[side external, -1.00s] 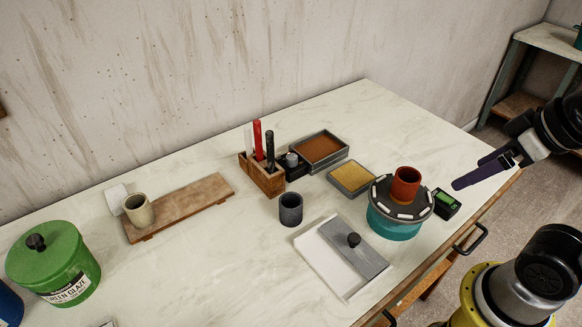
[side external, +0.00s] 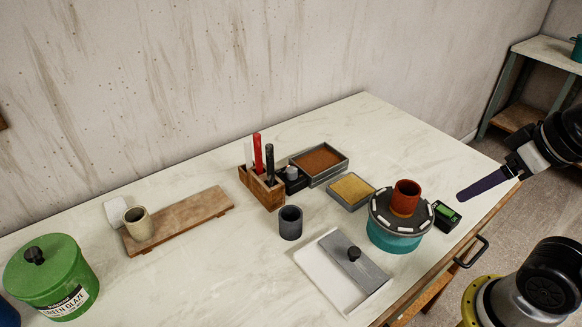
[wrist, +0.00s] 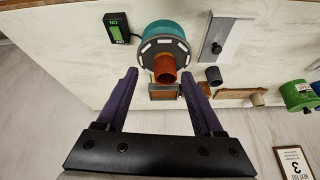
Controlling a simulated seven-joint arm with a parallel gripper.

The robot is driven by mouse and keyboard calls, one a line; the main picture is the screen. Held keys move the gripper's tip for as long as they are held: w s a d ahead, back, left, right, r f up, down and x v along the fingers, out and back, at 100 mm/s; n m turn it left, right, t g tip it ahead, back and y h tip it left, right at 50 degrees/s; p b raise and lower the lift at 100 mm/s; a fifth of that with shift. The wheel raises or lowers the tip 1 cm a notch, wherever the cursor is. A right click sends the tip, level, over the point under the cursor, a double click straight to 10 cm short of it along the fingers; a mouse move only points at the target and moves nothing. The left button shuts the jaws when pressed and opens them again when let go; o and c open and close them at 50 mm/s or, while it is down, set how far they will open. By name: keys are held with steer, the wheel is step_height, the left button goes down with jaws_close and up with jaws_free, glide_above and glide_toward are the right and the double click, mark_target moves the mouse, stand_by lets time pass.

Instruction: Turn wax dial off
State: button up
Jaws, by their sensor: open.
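No part is clearly marked as the wax dial. A small black box with a grey round top (side external: 292,176) stands beside the wooden tool holder in the side view; its setting is too small to read. A black box with a lit green face (side external: 446,215) stands right of the turntable; in the wrist view the green face (wrist: 117,34) appears to read "ON". My gripper (side external: 462,196) is open and empty, above the table's right end, beyond the green-faced box. In the wrist view, its purple fingers (wrist: 159,82) are spread apart, with nothing between them held.
A teal turntable (side external: 394,238) carries a red-brown cup (side external: 405,198). Nearby are a yellow-filled tray (side external: 351,190), a brown-filled tray (side external: 319,160), a dark cup (side external: 290,223) and a knobbed grey board (side external: 355,265). Tools stand upright in a wooden holder (side external: 262,190). The back right tabletop is clear.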

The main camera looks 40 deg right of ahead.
steer(key=w+a+r+m+g, duration=0.1)
steer(key=w+r+m, duration=0.6)
steer(key=w+r, duration=0.7)
steer(key=m+g, duration=0.3)
steer(key=g, duration=0.2)
glide_above(291, 169)
step_height(291, 169, down, 17)
step_height(291, 169, down, 14)
steer(key=shift+s+r, duration=0.1)
steer(key=shift+r, duration=0.15)
jaws_close()
